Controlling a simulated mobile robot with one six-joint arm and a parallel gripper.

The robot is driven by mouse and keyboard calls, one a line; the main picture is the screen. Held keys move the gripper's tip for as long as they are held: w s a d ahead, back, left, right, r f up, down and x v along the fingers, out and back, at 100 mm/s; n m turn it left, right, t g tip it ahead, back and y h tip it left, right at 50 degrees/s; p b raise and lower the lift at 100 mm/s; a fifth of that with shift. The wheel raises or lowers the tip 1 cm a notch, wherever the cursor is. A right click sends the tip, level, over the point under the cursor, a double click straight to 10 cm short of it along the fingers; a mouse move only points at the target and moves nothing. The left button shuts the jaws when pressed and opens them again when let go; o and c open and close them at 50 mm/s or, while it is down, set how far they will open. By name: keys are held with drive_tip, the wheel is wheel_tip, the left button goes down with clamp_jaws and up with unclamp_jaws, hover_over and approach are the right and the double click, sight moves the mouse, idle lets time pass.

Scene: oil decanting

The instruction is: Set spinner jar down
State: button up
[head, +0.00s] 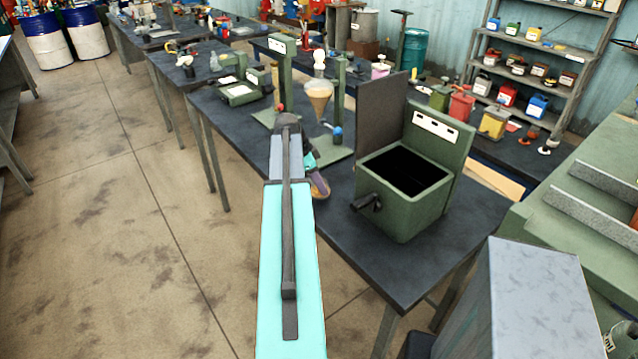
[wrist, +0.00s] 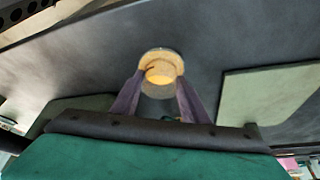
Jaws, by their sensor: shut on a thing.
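The spinner jar (wrist: 160,62) shows in the wrist view as a small round jar with a tan rim and amber contents. My gripper (wrist: 158,92) is shut on it, with one purple finger on each side. The dark table top (wrist: 215,35) lies behind the jar; I cannot tell whether the jar touches it. In the head view my gripper (head: 318,184) is over the near table, left of the green box, and my arm hides most of the jar.
A green open-topped box (head: 405,185) with a raised dark lid (head: 381,112) and a side crank (head: 367,204) stands right of my gripper. A green stand with a funnel (head: 319,92) is behind it. The table's front right (head: 420,265) is clear.

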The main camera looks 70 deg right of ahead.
drive_tip(key=o, duration=1.1)
drive_tip(key=shift+w+r, duration=0.1)
drive_tip(key=shift+r, duration=0.1)
drive_tip(key=shift+b+v, duration=1.4)
drive_tip(key=shift+v, duration=4.5)
